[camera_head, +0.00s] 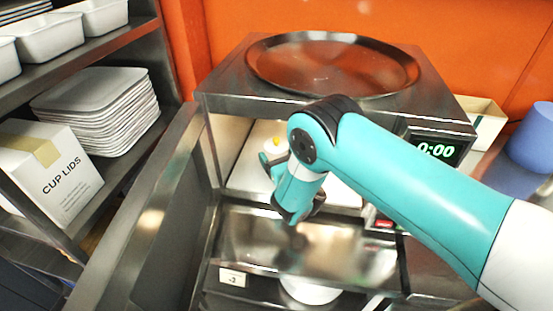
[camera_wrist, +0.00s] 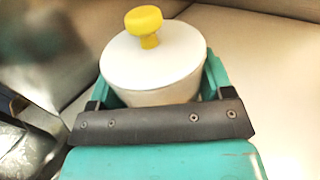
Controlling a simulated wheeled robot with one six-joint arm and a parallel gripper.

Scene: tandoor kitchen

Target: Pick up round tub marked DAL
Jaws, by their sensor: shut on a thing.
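A white round tub with a flat white lid and a yellow knob (camera_wrist: 150,62) sits between the teal fingers of my gripper (camera_wrist: 160,85) in the wrist view. The fingers are shut on its sides. No DAL lettering shows on the part of the tub I can see. In the head view my gripper (camera_head: 272,163) is inside the steel unit, under its top shelf, mostly hidden behind my arm. A little of the tub's yellow knob (camera_head: 278,141) shows there.
A steel top (camera_head: 225,85) with a large round tray (camera_head: 335,62) overhangs my gripper. A display reading 0:00 (camera_head: 434,150) is at its right. At left stand shelves with stacked white trays (camera_head: 98,108) and a CUP LIDS box (camera_head: 50,175). A steel bin (camera_head: 245,235) lies below.

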